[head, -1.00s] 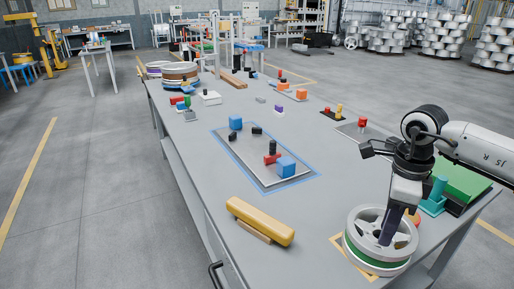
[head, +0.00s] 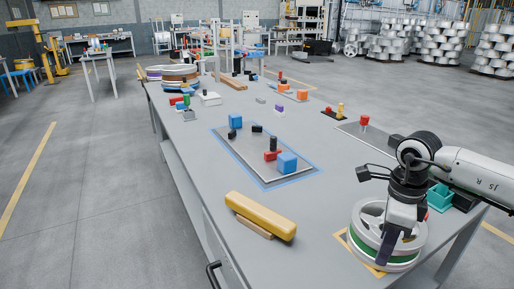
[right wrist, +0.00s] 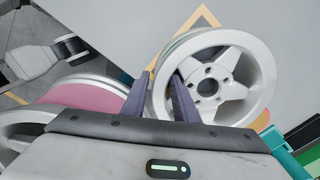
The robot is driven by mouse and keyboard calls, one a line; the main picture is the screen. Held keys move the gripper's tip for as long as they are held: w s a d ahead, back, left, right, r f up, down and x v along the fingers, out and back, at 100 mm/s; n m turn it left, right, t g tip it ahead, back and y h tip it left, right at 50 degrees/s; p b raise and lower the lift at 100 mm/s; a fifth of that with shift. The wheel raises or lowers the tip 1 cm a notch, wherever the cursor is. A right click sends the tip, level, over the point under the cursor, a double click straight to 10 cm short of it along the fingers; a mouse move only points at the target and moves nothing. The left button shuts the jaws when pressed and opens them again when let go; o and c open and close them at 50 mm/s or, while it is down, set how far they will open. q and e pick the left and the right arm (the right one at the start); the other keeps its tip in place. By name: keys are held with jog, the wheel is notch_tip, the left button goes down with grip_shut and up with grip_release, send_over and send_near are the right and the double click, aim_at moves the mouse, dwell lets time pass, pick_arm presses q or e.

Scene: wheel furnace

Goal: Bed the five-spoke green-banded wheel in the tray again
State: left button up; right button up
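The green-banded wheel (head: 412,250) is a pale metal wheel at the front right of the table, over a yellow square outline (head: 345,240). In the right wrist view the wheel (right wrist: 238,72) shows its spokes and a ring of bolt holes. My right gripper (head: 386,256) has its fingers on either side of the wheel's rim, and it also shows in the right wrist view (right wrist: 160,98). A grey panel with a blue border (head: 310,177) lies mid-table with blocks on it; I cannot tell whether it is the tray. My left gripper is not in view.
A yellow bar (head: 260,214) lies left of the wheel. A teal holder (head: 441,196) stands close behind it on the right. A pink-banded wheel (right wrist: 85,96) shows in the right wrist view. More wheels (head: 180,78) are stacked at the table's far end.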

grip_shut()
jog(key=shift+w+r, duration=0.1)
jog(key=shift+r, duration=0.2)
jog(key=shift+r+p, duration=2.45)
jog(key=shift+r, duration=0.9)
